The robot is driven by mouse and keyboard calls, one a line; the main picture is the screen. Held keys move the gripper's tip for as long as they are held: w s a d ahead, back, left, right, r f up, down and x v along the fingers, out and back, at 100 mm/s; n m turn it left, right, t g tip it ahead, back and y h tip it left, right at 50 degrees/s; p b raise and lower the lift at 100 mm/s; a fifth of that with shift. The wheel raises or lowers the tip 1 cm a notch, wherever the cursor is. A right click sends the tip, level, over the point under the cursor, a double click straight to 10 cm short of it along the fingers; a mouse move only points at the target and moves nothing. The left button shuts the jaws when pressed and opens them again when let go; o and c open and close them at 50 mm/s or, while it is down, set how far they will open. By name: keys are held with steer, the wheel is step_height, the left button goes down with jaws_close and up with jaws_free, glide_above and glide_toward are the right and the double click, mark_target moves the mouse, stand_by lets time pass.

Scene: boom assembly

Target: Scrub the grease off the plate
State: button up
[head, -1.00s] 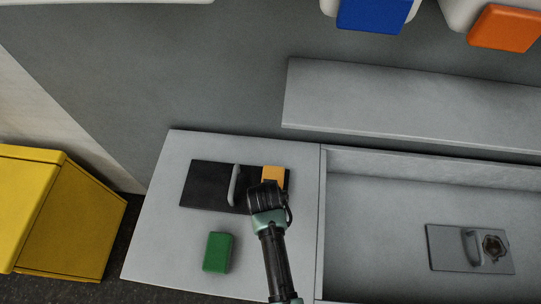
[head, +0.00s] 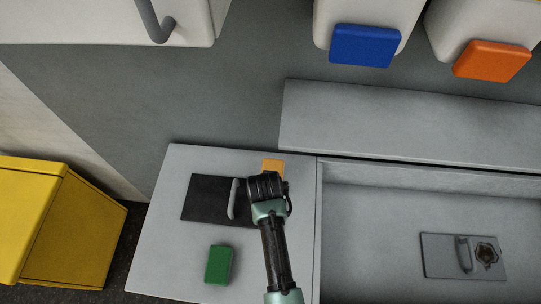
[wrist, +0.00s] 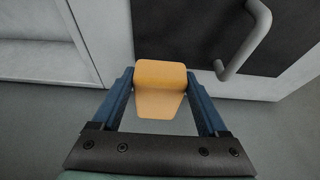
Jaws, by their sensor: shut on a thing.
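My gripper (head: 268,178) is shut on a yellow-orange sponge-like block (head: 272,167), which sits between both fingers in the wrist view (wrist: 160,90). The block is by the far right corner of a black plate (head: 207,199) with a grey handle (head: 233,199), on the left worktop. My gripper and arm hide the plate's right part. The plate and handle also show at the upper right of the wrist view. A second, grey plate (head: 437,257) with a handle lies in the sunken basin at right. A dark brown, ring-like patch or piece (head: 487,252) is on it; I cannot tell which.
A green block (head: 219,264) lies on the worktop (head: 165,255) left of my arm. A raised grey ledge (head: 400,125) runs behind the basin (head: 365,225). A yellow bin (head: 75,235) stands at left. Blue (head: 364,46) and orange (head: 491,61) blocks are on white containers behind.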

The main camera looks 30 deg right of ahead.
steer(key=shift+s+r+p, duration=0.1)
steer(key=shift+r+p, duration=0.65)
steer(key=shift+r, duration=0.55)
steer(key=shift+f, duration=0.1)
